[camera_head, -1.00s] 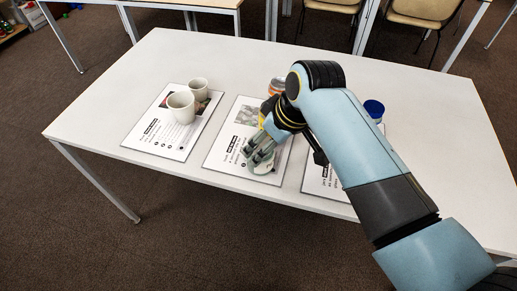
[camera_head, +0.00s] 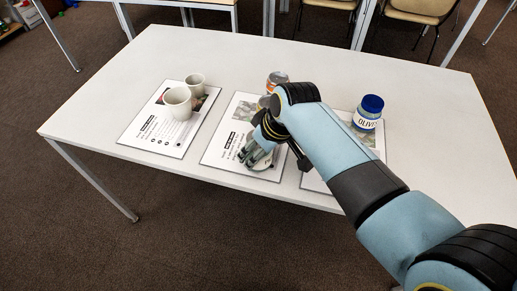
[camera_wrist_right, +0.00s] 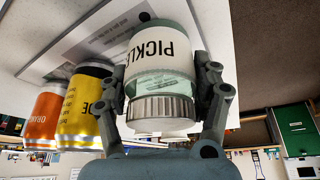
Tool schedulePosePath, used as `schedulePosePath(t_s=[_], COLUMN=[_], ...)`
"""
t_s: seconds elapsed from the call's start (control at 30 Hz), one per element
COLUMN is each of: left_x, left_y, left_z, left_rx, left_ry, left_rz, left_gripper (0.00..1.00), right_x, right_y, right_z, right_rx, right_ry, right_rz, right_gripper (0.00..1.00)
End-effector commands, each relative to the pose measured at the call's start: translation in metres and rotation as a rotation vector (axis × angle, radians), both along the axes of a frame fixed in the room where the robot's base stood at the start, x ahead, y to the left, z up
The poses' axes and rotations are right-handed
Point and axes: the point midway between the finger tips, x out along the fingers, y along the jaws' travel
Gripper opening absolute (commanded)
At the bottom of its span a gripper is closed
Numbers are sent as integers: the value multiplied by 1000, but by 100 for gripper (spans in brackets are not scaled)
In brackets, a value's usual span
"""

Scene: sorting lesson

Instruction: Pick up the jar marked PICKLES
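The jar marked PICKLES (camera_wrist_right: 158,62) has a white label and a grey ribbed lid; it appears upside down in the right wrist view, lid toward the picture's bottom. My right gripper (camera_wrist_right: 162,75) has one finger on each side of the jar, and both appear to touch it. In the head view my right gripper (camera_head: 256,154) is low over the front of the middle sheet (camera_head: 217,153), and its fingers and arm hide most of the jar. I cannot tell whether the jar is clear of the sheet. My left gripper is not in view.
An orange can (camera_wrist_right: 41,122) and a yellow can (camera_wrist_right: 82,115) stand close to the jar. Two white cups (camera_head: 178,103) are on the left sheet (camera_head: 150,142). A blue-lidded OLIVES jar (camera_head: 368,112) stands at the right sheet (camera_head: 312,180). The table's left end (camera_head: 100,110) is bare.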

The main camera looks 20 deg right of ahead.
Motion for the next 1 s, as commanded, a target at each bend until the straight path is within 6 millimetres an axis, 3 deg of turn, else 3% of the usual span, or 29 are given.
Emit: schedulePosePath(t_s=[0.03, 0.2, 0.57, 0.8, 1.0], left_x=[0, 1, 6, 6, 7], left_y=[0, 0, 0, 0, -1], left_z=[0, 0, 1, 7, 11], left_rx=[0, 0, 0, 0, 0], left_ry=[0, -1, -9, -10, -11], left_rz=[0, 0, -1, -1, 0], left_gripper=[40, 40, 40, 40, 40], right_x=[0, 0, 0, 1, -24], right_y=[0, 0, 0, 0, -42], right_z=[0, 0, 7, 44, 69], right_rx=[0, 0, 0, 0, -5], right_ry=[0, 0, -1, -5, -3], right_rz=[0, 0, 0, 0, 0], right_gripper=[47, 26, 25, 25, 25])
